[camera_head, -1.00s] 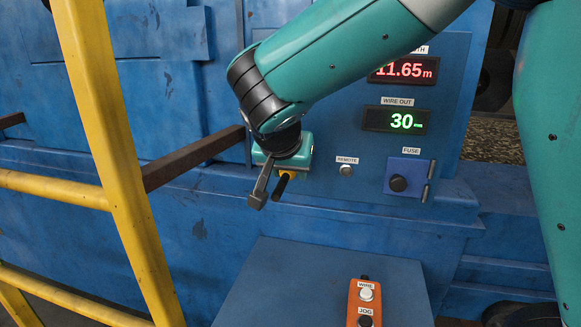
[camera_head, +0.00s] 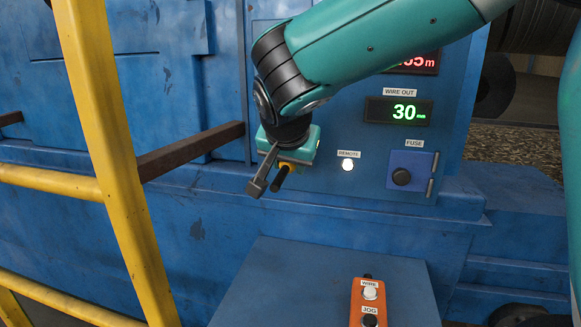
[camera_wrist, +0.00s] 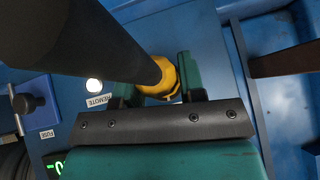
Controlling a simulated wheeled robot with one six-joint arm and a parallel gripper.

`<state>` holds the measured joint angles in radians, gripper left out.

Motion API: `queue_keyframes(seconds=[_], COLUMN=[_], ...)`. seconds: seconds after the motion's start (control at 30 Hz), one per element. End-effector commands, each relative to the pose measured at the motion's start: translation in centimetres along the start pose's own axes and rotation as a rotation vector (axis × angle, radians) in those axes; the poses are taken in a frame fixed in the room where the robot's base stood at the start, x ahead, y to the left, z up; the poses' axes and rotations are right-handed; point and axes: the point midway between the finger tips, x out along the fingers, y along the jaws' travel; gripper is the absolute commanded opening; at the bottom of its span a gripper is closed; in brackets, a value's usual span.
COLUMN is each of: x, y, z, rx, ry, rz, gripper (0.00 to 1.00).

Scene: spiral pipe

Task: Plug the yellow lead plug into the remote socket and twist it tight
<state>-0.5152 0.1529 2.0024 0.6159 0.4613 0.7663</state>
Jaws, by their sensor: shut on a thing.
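The yellow lead plug (camera_wrist: 163,79) is between the two teal fingers of my gripper (camera_wrist: 156,86), which is shut on it. A thick black lead (camera_wrist: 85,35) runs from the plug across the upper left of the wrist view. In the head view my gripper (camera_head: 278,172) and the yellow plug (camera_head: 288,166) are left of the remote socket (camera_head: 347,165), apart from it. The socket is a small bright white round under a REMOTE label; it also shows in the wrist view (camera_wrist: 93,86), left of the plug. The plug's front end is hidden.
The fuse box (camera_head: 411,173) with a black knob is right of the socket. Below is a blue shelf (camera_head: 285,275) with an orange button box (camera_head: 369,303). A yellow ladder-like frame (camera_head: 110,150) and a brown bar (camera_head: 190,150) stand at left.

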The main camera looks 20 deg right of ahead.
Motion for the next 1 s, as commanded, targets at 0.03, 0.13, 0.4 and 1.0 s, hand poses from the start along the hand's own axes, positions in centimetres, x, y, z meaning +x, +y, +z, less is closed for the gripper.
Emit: queue_keyframes(seconds=[0.03, 0.13, 0.4, 1.0], x=[0.20, 0.20, 0.19, 0.02], y=[0.05, 0.03, 0.05, -0.03], z=[0.13, 0.14, 0.14, -0.03], rx=[0.008, 0.020, 0.055, 0.101], ry=[0.001, 0.000, 0.000, 0.000], rz=[-0.009, -0.025, -0.068, -0.126], gripper=[0.09, 0.09, 0.09, 0.67])
